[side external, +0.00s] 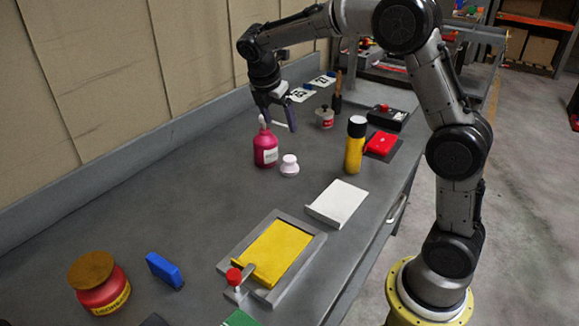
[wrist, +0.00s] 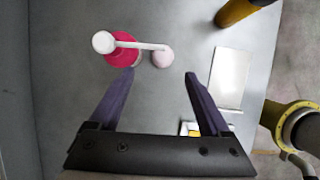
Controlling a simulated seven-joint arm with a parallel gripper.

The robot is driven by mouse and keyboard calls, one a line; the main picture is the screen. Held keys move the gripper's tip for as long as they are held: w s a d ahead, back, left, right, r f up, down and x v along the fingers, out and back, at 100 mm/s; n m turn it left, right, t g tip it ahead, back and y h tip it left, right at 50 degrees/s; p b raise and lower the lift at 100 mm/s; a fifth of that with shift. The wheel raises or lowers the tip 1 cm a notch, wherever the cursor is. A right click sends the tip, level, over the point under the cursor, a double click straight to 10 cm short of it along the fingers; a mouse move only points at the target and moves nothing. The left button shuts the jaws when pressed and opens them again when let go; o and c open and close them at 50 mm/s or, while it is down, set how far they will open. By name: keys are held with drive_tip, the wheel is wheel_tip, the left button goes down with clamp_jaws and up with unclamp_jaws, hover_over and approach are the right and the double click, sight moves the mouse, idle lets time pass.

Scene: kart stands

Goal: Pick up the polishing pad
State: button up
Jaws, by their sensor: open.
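No thing is plainly marked as the polishing pad. A small pale pink round piece with a knob (side external: 289,166) stands on the bench beside a magenta pump bottle (side external: 265,152); I cannot tell if it is the pad. A brown disc (side external: 92,270) sits on a red tin (side external: 104,295) at the front left, and a blue block (side external: 165,270) lies near it. My gripper (side external: 279,126) is open and empty, above and behind the bottle. In the wrist view, the pink piece (wrist: 163,59) and the bottle (wrist: 120,57) appear beyond the open fingers (wrist: 158,78).
A yellow can with a black cap (side external: 355,148) stands right of the pink piece. A white tray (side external: 338,203) and a grey frame with a yellow panel (side external: 313,240) lie nearer the front. Red and black items, number cards and a small pot stand behind. Bare bench lies left.

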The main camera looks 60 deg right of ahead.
sight(289, 158)
drive_tip(key=shift+g, duration=0.3)
drive_tip(key=x, duration=1)
drive_tip(key=shift+a+f, duration=0.25)
drive_tip(key=shift+f, duration=0.25)
drive_tip(key=shift+a+x, duration=0.2)
drive_tip(key=shift+x, duration=1.1)
drive_tip(key=shift+a+x, duration=0.2)
drive_tip(key=shift+x, duration=1.15)
drive_tip(key=shift+f, duration=0.15)
drive_tip(key=shift+c, duration=0.2)
drive_tip(key=c, duration=1.2)
